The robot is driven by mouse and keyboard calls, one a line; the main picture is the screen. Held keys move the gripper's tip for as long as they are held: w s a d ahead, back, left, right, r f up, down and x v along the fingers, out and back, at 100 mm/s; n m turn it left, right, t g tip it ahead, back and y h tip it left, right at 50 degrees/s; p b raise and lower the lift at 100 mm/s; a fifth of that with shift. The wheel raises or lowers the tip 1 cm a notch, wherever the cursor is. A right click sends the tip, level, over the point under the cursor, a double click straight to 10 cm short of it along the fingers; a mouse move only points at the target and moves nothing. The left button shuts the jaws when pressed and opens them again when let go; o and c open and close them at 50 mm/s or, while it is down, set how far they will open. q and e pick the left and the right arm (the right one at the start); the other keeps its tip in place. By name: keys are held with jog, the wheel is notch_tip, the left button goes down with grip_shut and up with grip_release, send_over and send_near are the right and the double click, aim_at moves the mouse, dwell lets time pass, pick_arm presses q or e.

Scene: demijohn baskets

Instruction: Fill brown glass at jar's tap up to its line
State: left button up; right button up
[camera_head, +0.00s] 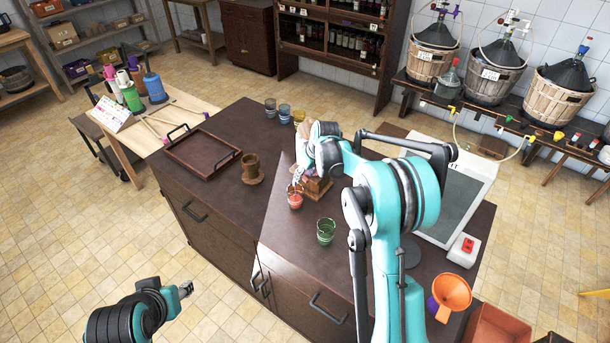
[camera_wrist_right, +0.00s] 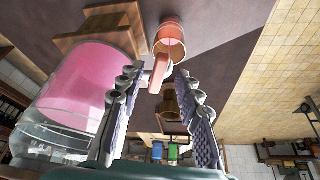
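The jar (camera_wrist_right: 88,92) holds pink liquid and stands on a wooden stand (camera_head: 318,188); in the head view my right arm mostly hides it. A reddish tap (camera_wrist_right: 158,75) shows beside it in the upside-down wrist view. A red glass (camera_head: 295,199) stands by the stand, near the tap; it also shows in the wrist view (camera_wrist_right: 170,38). The brown glass (camera_head: 250,167) stands upright on a round brown coaster (camera_head: 254,181), left of the jar. My right gripper (camera_wrist_right: 157,78) is open, with its fingers either side of the tap. My left gripper (camera_head: 186,289) is off the counter, front left.
A green glass (camera_head: 326,232) stands nearer the front, with several glasses (camera_head: 284,112) at the back. An empty brown tray (camera_head: 202,153) lies at left. An orange funnel (camera_head: 452,292) and a red-buttoned device (camera_head: 464,249) are at right. The counter between tray and front edge is clear.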

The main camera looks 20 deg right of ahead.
jog(key=shift+f, duration=0.2)
grip_shut()
jog(key=shift+d, duration=0.1)
jog(key=n, duration=0.2)
jog(key=d+n+y+b, duration=0.1)
jog(key=n, duration=0.1)
jog(key=shift+w+d+g, duration=0.1)
jog(key=shift+w+g, duration=0.2)
jog(key=shift+w, duration=0.1)
